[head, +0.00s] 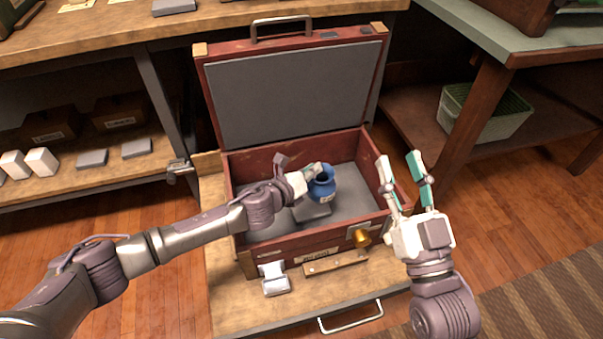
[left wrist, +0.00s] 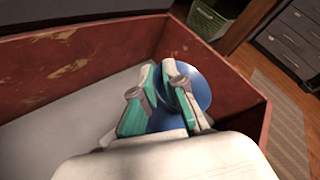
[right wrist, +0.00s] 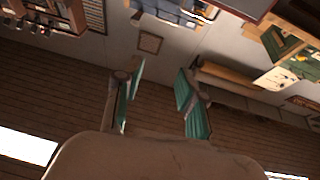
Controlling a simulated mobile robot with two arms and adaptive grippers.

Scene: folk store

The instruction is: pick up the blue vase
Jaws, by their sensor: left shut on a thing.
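The blue vase (head: 322,186) is inside the open red case (head: 300,243), above its grey floor. It also shows in the left wrist view (left wrist: 187,66), behind and between the fingers. My left gripper (head: 310,172) reaches into the case from the left and is shut on the vase's near upper side; in the left wrist view its fingertips (left wrist: 168,75) lie against the vase. Whether the vase touches the floor below it I cannot tell. My right gripper (head: 401,172) is raised at the case's right front side, open and empty; its parted fingers show in the right wrist view (right wrist: 158,95).
The case stands on a wooden platform (head: 225,300) with its lid (head: 295,95) upright at the back. A brass bell-like object (head: 361,238) is at its front right.

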